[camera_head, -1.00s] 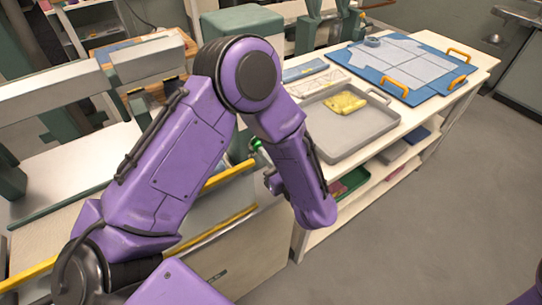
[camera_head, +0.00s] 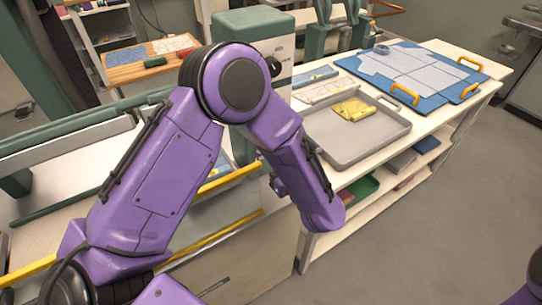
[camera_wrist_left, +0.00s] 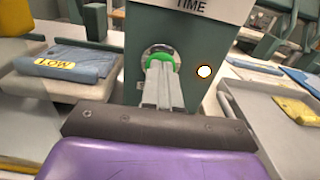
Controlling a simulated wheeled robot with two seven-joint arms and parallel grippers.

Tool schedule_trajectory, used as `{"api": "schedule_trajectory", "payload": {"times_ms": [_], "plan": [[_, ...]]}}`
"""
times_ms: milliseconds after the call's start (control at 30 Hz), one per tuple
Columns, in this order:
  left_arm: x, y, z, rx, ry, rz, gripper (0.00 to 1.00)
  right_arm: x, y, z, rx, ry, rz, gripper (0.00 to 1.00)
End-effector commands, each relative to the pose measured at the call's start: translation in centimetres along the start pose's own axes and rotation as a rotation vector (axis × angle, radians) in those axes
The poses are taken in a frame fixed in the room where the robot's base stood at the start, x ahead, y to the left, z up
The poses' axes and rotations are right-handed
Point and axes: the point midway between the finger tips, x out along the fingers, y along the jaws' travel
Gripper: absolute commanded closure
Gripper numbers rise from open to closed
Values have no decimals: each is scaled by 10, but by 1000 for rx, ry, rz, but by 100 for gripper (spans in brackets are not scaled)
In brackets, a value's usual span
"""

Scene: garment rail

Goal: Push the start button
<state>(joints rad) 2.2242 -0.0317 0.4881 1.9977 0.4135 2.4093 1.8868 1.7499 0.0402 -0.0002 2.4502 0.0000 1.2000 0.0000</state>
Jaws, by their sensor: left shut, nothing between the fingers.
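In the left wrist view, a green round button (camera_wrist_left: 160,56) in a silvery ring sits on the dark green front of a machine housing (camera_wrist_left: 140,22). A white label reading "TIME" is above it. My left gripper (camera_wrist_left: 163,70) is shut and empty, its fingertips in front of the button and covering its lower part. I cannot tell whether they touch it. The housing also shows in the head view (camera_head: 245,25), where my left arm hides the button and the left gripper. My right gripper is not in view.
A grey tray (camera_head: 375,145) with a yellow folded cloth (camera_head: 352,109) and a blue mat (camera_head: 448,97) lie on the white bench to the right. Yellow rails (camera_head: 235,176) run along the machine's front. The right floor is clear.

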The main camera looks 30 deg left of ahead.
Motion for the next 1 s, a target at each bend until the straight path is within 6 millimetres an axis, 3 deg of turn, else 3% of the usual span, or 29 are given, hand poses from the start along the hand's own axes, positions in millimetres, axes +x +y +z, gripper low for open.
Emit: {"api": "schedule_trajectory", "payload": {"times_ms": [300,500,700,1000], "plan": [[-79,-7,-4,4,-3,-17,100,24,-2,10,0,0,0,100],[-117,-4,-2,3,-1,-8,100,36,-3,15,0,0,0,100],[-134,-3,0,6,0,-6,100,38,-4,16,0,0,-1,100],[-135,-3,1,7,0,-8,100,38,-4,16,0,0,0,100]]}}
